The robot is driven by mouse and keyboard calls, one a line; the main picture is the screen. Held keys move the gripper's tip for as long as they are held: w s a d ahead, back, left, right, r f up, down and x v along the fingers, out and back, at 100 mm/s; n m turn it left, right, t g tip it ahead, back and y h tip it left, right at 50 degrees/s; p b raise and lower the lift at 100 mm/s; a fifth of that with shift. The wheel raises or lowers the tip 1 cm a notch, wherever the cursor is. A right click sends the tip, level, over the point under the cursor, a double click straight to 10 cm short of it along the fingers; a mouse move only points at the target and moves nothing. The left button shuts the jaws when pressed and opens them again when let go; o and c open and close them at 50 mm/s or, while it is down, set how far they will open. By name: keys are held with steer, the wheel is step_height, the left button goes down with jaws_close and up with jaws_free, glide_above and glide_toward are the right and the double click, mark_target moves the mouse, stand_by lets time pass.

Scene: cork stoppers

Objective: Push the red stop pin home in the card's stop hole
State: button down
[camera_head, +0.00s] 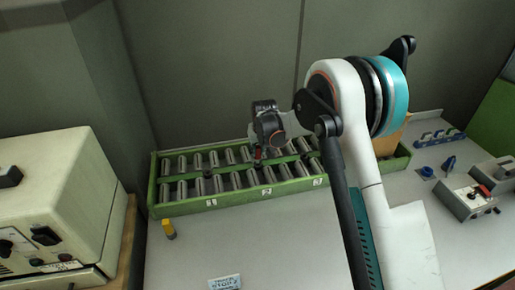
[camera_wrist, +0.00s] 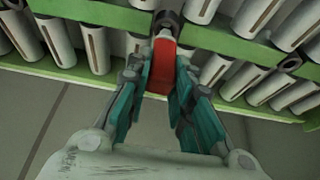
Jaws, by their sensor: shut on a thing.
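The red stop pin (camera_wrist: 161,66) is held between the teal pads of my gripper (camera_wrist: 162,75) in the wrist view. Its far end is grey and points at a dark round fitting (camera_wrist: 168,18) by the green rail; I cannot tell whether it is in a hole. In the head view my gripper (camera_head: 258,150) is over the middle of the green roller rack (camera_head: 240,198), with a small bit of red (camera_head: 257,154) below it. A white card (camera_head: 225,282) lies at the front of the table, reading roughly "TRACK STOP 2".
Several grey rollers (camera_head: 217,184) fill the rack. A yellow and grey block (camera_head: 169,229) stands before its left end. A cream instrument box (camera_head: 50,205) is at left. At right are a switch box (camera_head: 467,199) and blue parts (camera_head: 449,163). The table's front middle is mostly clear.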

steer(key=shift+f+b, duration=1)
steer(key=shift+f, duration=0.4)
stand_by(1.2)
steer(key=c, duration=1.3)
jaws_free()
steer(key=shift+c, duration=0.2)
steer(key=shift+r, duration=0.15)
steer(key=v, duration=1.1)
steer(key=shift+s+r, duration=0.25)
steer(key=shift+r, duration=0.1)
steer(key=shift+d, duration=0.1)
